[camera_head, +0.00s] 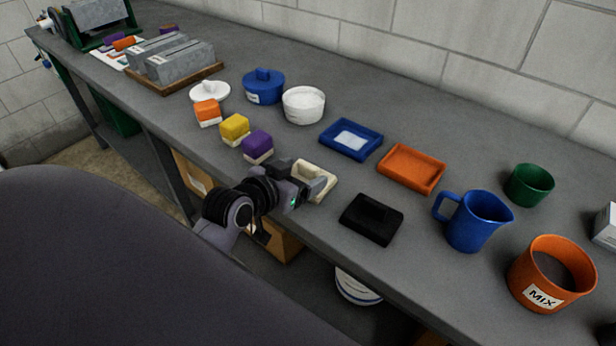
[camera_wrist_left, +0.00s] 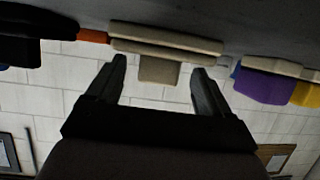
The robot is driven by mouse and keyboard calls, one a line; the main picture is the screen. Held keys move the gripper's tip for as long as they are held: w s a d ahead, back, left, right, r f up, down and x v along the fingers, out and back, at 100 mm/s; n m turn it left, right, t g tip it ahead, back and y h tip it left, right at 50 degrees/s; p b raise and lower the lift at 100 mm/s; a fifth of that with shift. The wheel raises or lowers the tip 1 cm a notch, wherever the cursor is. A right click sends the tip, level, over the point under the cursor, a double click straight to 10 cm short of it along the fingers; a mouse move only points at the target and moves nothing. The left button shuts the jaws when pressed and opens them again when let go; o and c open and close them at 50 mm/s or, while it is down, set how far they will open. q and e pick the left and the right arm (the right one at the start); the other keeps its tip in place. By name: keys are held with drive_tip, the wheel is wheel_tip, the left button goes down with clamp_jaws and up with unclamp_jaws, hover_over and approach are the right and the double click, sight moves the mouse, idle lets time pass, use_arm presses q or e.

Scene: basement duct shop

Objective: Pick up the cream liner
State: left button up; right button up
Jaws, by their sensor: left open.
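The cream liner (camera_head: 321,176) is a shallow pale tray near the front edge of the bench, partly hidden behind my left gripper (camera_head: 304,184). In the left wrist view, which appears upside down, the cream liner (camera_wrist_left: 165,46) has a narrower block projecting from its middle. My left gripper (camera_wrist_left: 159,70) is open in that view, its two dark fingers spread one to each side of that block. No contact shows, and the gap between fingers and liner is hard to judge. My right gripper is not in view.
A black tray (camera_head: 371,219) lies right of the liner. A purple block (camera_head: 257,145) and a yellow block (camera_head: 235,128) stand to its left. Behind are a blue tray (camera_head: 351,140) and an orange tray (camera_head: 411,168). A blue jug (camera_head: 473,221) stands farther right.

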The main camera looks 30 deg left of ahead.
use_arm(q)
drive_tip(key=shift+x, duration=1.25)
drive_tip(key=c, duration=1)
drive_tip(key=shift+c, duration=0.2)
